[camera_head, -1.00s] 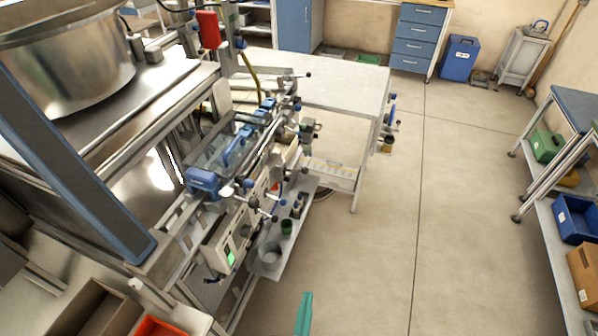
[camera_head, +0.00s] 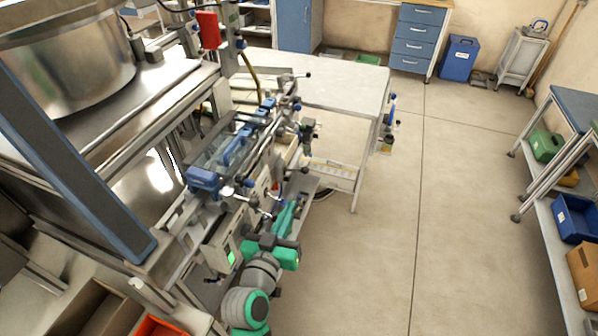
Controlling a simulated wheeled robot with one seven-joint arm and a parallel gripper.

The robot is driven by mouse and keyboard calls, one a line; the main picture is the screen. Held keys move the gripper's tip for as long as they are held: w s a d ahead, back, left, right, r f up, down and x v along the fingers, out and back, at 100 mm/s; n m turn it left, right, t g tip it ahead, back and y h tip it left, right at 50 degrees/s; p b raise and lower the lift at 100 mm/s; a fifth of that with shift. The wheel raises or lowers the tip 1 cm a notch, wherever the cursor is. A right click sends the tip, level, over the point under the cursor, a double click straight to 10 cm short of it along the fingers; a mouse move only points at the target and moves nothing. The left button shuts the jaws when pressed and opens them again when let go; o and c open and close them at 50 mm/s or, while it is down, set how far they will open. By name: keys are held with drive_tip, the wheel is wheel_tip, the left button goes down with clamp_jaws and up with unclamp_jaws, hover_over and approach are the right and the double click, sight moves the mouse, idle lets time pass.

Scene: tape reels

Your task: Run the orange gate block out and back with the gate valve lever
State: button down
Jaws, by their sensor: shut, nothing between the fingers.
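My gripper (camera_head: 294,206) is teal and shut, with nothing between its fingers. It is at the front side of the machine, over the lower shelf and just right of the control box with the green display. Several levers with dark round knobs line the machine's front, one of them a lever (camera_head: 303,170) above my gripper. I cannot tell which is the gate valve lever. A small reddish-orange patch (camera_head: 275,186) shows on the machine front; I cannot tell whether it is the gate block. My arm hides part of the lower shelf.
The machine (camera_head: 205,178) with blue clamps fills the left. A pale table (camera_head: 330,85) stands behind it. The floor (camera_head: 400,240) to the right is clear up to a shelf rack (camera_head: 548,210) with bins. An orange bin (camera_head: 160,327) is at the bottom left.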

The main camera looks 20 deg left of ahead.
sight(297, 171)
drive_tip(key=r, duration=0.1)
drive_tip(key=w+r, duration=0.1)
drive_tip(key=a+r, duration=0.1)
drive_tip(key=shift+w+a+r+m+h, duration=0.1)
drive_tip(key=shift+w+r+m+h, duration=0.1)
drive_tip(key=shift+w+m+h, duration=0.15)
drive_tip(key=shift+w, duration=0.15)
drive_tip(key=w, duration=0.9)
drive_tip(key=shift+w+d+f, duration=0.2)
drive_tip(key=shift+w+f, duration=0.05)
drive_tip(key=shift+w, duration=0.1)
